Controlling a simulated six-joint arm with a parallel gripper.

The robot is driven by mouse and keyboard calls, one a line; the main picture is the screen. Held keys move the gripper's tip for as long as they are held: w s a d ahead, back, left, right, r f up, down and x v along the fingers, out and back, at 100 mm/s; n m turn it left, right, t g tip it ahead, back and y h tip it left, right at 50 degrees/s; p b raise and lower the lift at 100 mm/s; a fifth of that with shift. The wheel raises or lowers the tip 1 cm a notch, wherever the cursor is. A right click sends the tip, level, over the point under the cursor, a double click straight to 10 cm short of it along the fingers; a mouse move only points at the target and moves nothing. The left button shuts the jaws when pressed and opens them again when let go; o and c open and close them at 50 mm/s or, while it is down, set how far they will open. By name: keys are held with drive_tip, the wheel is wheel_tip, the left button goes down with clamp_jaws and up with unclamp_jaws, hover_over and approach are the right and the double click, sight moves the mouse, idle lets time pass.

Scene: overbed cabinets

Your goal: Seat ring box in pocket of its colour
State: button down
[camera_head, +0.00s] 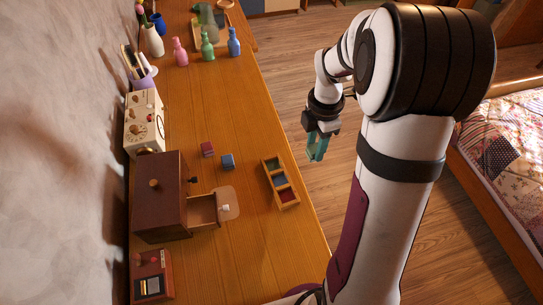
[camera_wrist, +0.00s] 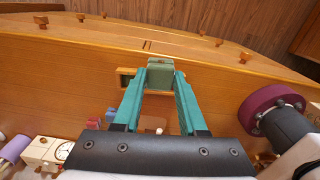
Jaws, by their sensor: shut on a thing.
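My gripper (camera_head: 317,152) hangs in the air to the right of the long wooden top, past its edge in the head view. In the wrist view its teal fingers (camera_wrist: 160,88) are shut on a green ring box (camera_wrist: 160,72) at their tips. A wooden tray (camera_head: 272,159) with three pockets in a row lies near the top's right edge. Its pockets are green at the far end, blue in the middle and dark red at the near end. A red box (camera_head: 207,149) and a blue box (camera_head: 228,162) sit on the top, left of the tray.
A dark brown cabinet (camera_head: 160,190) has an open drawer (camera_head: 203,210) on its right. A cream device (camera_head: 144,122) stands beyond it. Pink (camera_head: 180,52), green (camera_head: 207,46) and blue (camera_head: 234,43) bottles stand farther back. The wood around the tray is clear.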

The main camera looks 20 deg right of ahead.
drive_tip(key=w+a+f, duration=0.3)
drive_tip(key=a+f, duration=0.1)
drive_tip(key=a, duration=0.1)
drive_tip(key=w+a+f, duration=0.2)
drive_tip(key=a, duration=0.1)
drive_tip(key=shift+w+a+f, duration=0.15)
drive_tip(key=shift+w+a, duration=0.05)
drive_tip(key=shift+w, duration=0.15)
wheel_tip(320, 180, down, 3)
drive_tip(key=shift+a+f, duration=0.1)
drive_tip(key=shift+w+f, duration=0.1)
drive_tip(key=shift+f, duration=0.25)
drive_tip(key=shift+c, duration=2.3)
unclamp_jaws()
drive_tip(key=shift+f, duration=0.15)
